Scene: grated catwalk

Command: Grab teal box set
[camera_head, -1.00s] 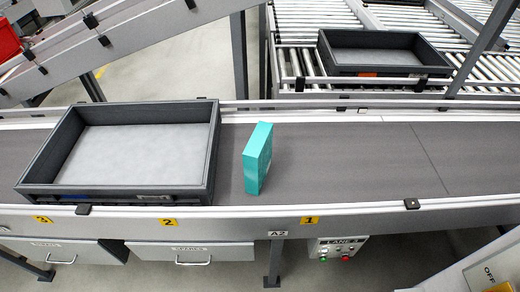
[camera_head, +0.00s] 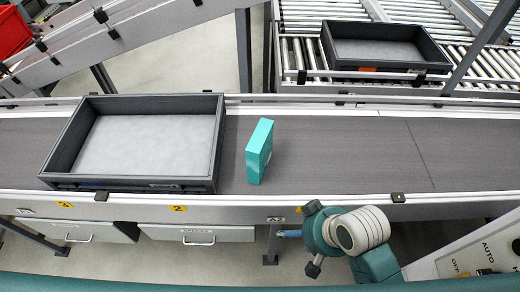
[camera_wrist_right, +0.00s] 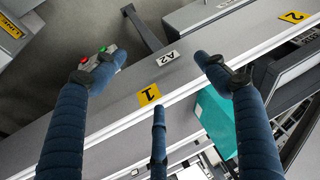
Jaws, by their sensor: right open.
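The teal box (camera_head: 259,152) stands upright on the dark conveyor belt, just right of a dark grey tray and apart from it. In the right wrist view the teal box (camera_wrist_right: 216,122) is partly hidden behind a blue finger. My right gripper (camera_wrist_right: 158,78) is open and empty, its blue fingers spread over the conveyor's front edge, short of the box. In the head view my right arm is at the lower right, in front of the conveyor; its fingers are mostly not clear there. My left gripper is not in view.
The empty grey tray (camera_head: 50,158) sits on the belt (camera_head: 345,150), which is clear right of the box. A raised metal rim runs along the belt's front. Behind, another tray (camera_head: 330,50) rests on rollers. A control panel (camera_head: 465,255) stands at lower right.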

